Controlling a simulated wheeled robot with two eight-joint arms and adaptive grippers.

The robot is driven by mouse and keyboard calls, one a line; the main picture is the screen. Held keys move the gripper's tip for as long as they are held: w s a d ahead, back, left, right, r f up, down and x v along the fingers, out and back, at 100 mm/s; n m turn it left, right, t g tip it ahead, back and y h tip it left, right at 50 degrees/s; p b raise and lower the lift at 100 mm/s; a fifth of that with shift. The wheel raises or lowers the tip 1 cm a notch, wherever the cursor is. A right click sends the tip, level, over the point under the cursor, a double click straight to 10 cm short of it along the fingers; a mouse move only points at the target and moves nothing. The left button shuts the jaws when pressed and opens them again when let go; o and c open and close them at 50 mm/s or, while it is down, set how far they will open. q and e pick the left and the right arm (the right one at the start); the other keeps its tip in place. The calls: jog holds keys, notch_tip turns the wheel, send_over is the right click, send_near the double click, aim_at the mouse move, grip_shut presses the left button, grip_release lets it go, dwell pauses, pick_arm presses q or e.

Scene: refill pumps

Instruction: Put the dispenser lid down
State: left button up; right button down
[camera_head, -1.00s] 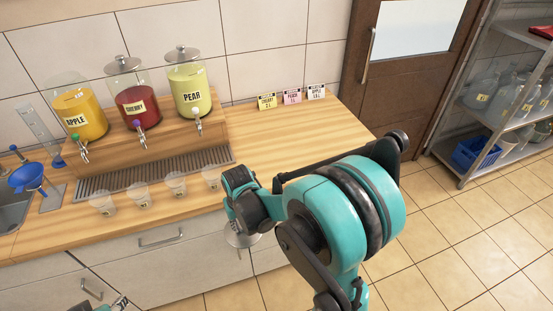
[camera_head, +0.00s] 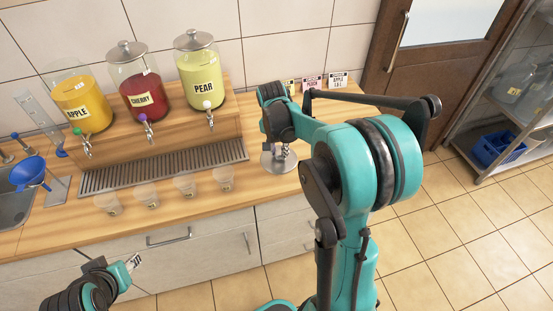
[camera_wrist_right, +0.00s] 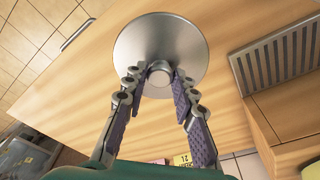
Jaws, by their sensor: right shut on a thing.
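The dispenser lid is a round silver disc with a knob (camera_wrist_right: 160,30). In the head view it shows as a small metal disc (camera_head: 268,163) under my right gripper (camera_head: 284,152), over the counter right of the drip grille. In the right wrist view my right gripper (camera_wrist_right: 158,82) is shut on the lid's knob, a finger on each side. I cannot tell whether the lid touches the counter. The apple dispenser (camera_head: 84,103) has no lid on top. My left gripper (camera_head: 134,262) is low in front of the drawers, and its opening is unclear.
The cherry dispenser (camera_head: 140,85) and pear dispenser (camera_head: 200,80) have their lids on. Several clear cups (camera_head: 185,186) line the counter front. Label cards (camera_head: 312,84) stand at the back. Bare wooden counter (camera_wrist_right: 95,75) surrounds the lid.

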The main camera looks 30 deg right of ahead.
aim_at(277, 157)
jog(key=shift+w+d+f, duration=0.2)
jog(key=shift+w+f, duration=0.35)
jog(key=shift+w, duration=0.25)
notch_tip(277, 157, down, 4)
jog(key=shift+f+b, duration=0.1)
jog(key=shift+b, duration=0.75)
jog(key=c, duration=1.6)
grip_release()
jog(key=shift+f, duration=0.1)
jog(key=shift+c, duration=0.2)
jog(key=o, duration=0.4)
